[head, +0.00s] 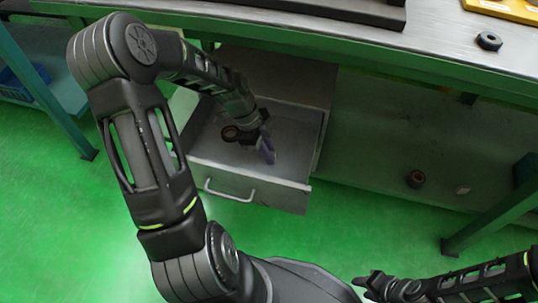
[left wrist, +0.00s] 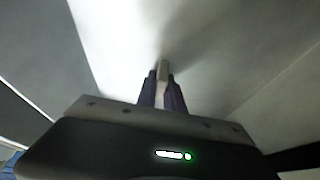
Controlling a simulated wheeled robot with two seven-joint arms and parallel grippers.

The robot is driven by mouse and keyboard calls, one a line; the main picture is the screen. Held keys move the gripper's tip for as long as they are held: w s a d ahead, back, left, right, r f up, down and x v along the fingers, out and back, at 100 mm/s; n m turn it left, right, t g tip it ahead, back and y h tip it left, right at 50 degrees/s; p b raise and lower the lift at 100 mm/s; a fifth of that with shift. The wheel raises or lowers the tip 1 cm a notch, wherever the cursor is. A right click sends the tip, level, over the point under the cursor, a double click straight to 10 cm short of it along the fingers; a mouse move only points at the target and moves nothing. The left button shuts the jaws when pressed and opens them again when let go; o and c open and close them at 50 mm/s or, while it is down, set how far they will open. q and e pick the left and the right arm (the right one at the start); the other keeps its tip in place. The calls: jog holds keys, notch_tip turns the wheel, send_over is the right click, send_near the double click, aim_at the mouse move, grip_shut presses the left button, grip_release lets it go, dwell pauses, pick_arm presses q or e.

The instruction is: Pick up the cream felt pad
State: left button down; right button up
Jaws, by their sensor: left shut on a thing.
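My left gripper (head: 267,150) reaches down into an open grey metal drawer (head: 292,190) under the bench. In the left wrist view its dark fingers (left wrist: 162,88) are shut on a thin pale, cream-grey piece (left wrist: 163,68), which looks like the cream felt pad. Only its narrow edge shows between and just past the fingertips. Pale drawer surfaces lie behind it, and I cannot tell if the piece touches them. In the head view the piece is too small to make out. My right gripper (head: 368,283) is at the lower right, away from the drawer; its jaw gap is unclear.
A dark ring (head: 489,41) and a yellow tray (head: 505,8) are on the bench top (head: 440,35). The drawer walls stand close around my left gripper.

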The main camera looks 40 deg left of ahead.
aim_at(274, 153)
pick_arm(q)
jog(key=shift+r, duration=0.1)
dwell(0.4)
jog(key=shift+r+p, duration=0.3)
jog(key=shift+r, duration=0.15)
notch_tip(274, 153, up, 3)
jog(key=shift+p, duration=0.8)
jog(key=s+a, duration=0.1)
jog(key=a, duration=0.4)
jog(key=s+a+p, duration=0.1)
jog(key=s+a, duration=0.1)
jog(key=a, duration=0.4)
jog(key=s+a+p, duration=0.1)
jog(key=s+a, duration=0.1)
jog(key=a, duration=0.4)
jog(key=shift+a+f, duration=0.15)
jog(key=shift+f, duration=0.2)
